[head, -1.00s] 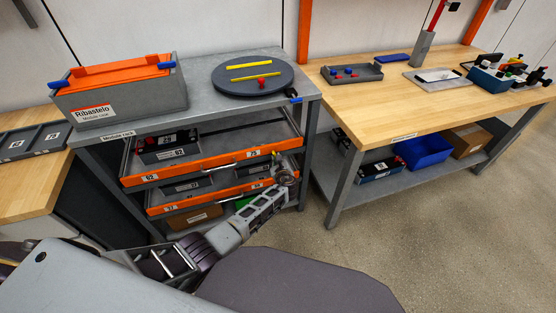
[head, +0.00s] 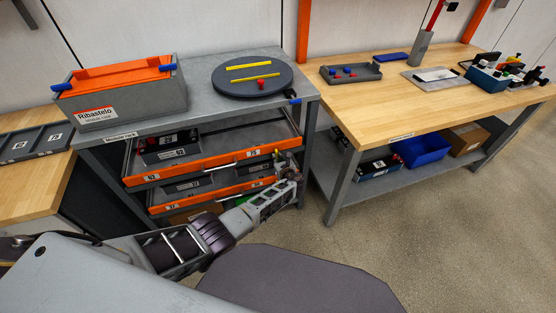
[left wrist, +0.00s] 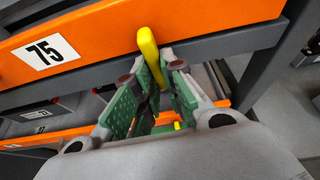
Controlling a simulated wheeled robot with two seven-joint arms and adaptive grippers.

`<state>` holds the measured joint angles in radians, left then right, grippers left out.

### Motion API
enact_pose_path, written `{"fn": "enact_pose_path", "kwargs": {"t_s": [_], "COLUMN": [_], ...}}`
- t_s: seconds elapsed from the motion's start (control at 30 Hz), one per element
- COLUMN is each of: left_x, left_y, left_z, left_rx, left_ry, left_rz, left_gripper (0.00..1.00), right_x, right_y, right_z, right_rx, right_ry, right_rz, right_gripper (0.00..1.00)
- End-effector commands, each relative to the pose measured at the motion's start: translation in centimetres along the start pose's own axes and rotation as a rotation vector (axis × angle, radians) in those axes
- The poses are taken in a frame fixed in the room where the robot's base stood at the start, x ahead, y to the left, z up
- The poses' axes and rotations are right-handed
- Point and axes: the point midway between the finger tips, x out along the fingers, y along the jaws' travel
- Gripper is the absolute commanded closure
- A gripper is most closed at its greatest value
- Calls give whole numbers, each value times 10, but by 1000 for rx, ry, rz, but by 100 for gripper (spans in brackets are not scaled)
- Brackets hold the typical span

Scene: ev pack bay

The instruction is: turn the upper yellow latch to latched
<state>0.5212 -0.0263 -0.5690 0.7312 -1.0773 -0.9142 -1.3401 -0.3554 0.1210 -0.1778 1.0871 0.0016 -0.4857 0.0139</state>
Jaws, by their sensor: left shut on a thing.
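The upper yellow latch (left wrist: 148,44) is at the lower edge of the orange drawer front marked 75 (left wrist: 100,38). In the left wrist view it slants down across the grey rail, and its lower part is between my fingers. My left gripper (left wrist: 157,84) is shut on this latch, with green pads on both sides of it. In the head view my left gripper (head: 284,160) is at the right end of the upper drawer front (head: 210,163), and the latch is too small there to judge. A second yellow latch (left wrist: 178,126) shows partly below, behind the fingers. My right gripper is not in view.
The grey rack (head: 205,109) carries a grey bin (head: 130,108) with an orange lid and a dark round turntable (head: 252,84). A lower orange drawer front (left wrist: 45,136) is beneath. A wooden workbench (head: 430,103) stands to the right, with open floor before it.

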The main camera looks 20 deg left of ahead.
Motion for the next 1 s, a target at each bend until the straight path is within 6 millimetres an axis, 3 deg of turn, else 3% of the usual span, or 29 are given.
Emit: {"fn": "enact_pose_path", "kwargs": {"t_s": [0.67,0.7,0.77,1.0], "left_x": [-1,-1,-1,0], "left_y": [-1,-1,-1,-1], "left_z": [-2,-2,-2,-1], "left_rx": [69,69,69,67], "left_ry": [2,2,2,1], "left_rz": [25,25,25,26], "left_gripper": [100,86,79,79], "right_x": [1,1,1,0], "right_y": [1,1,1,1], "right_z": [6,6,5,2], "right_rx": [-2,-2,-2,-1], "right_ry": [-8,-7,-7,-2], "right_rz": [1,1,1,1], "right_gripper": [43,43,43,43]}}
